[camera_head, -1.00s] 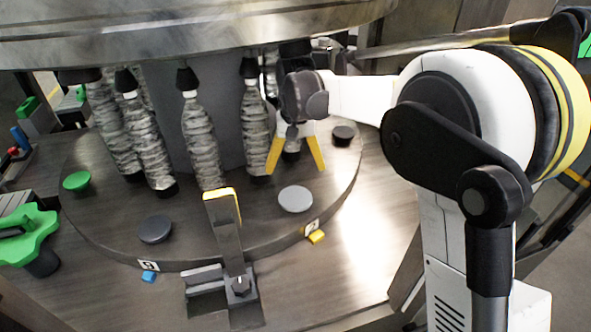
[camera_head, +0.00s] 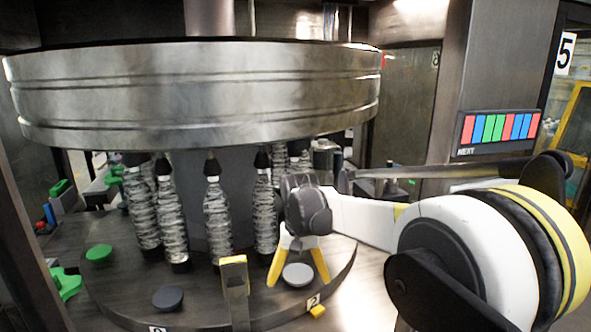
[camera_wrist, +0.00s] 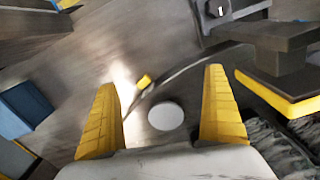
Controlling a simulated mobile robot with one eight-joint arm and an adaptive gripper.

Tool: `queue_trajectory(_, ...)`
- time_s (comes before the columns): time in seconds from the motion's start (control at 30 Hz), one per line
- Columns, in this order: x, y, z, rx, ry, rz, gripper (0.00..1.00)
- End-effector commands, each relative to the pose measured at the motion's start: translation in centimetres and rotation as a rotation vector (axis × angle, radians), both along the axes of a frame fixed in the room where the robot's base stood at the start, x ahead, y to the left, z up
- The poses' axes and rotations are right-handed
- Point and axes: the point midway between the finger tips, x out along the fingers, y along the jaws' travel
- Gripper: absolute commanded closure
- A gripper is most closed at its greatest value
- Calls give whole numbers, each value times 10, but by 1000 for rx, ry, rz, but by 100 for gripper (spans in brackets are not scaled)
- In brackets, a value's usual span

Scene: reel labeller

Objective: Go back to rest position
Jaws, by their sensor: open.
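My gripper (camera_head: 298,262) is open and empty, its two yellow fingers pointing down over the round turntable (camera_head: 205,312). In the wrist view the fingers (camera_wrist: 165,112) are spread wide, with a pale grey disc (camera_wrist: 166,116) between them in the picture. That disc also shows in the head view (camera_head: 298,274), below and between the fingertips. I see nothing held. My white arm comes in from the right.
Several grey ribbed bottles (camera_head: 217,220) stand on the turntable left of my gripper, under a large metal drum (camera_head: 195,90). A yellow-topped bracket (camera_head: 234,285) rises in front. A panel of coloured buttons (camera_head: 498,128) is at right.

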Motion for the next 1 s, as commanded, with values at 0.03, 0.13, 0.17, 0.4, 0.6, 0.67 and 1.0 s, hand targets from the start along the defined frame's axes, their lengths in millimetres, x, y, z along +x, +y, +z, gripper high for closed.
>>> queue_trajectory(0.03, -5, -7, 1, 3, -13, -4, 0)
queue_trajectory(0.13, -14, -18, 6, 10, -39, -9, 0)
queue_trajectory(0.17, -17, -21, 7, 13, -46, -10, 0)
queue_trajectory(0.4, -46, -50, 15, 30, -120, -20, 0)
queue_trajectory(0.6, -90, -86, 13, 44, -217, -35, 0)
queue_trajectory(0.67, -110, -100, 7, 48, -259, -41, 0)
queue_trajectory(1.0, -223, -162, -62, 44, -501, -74, 0)
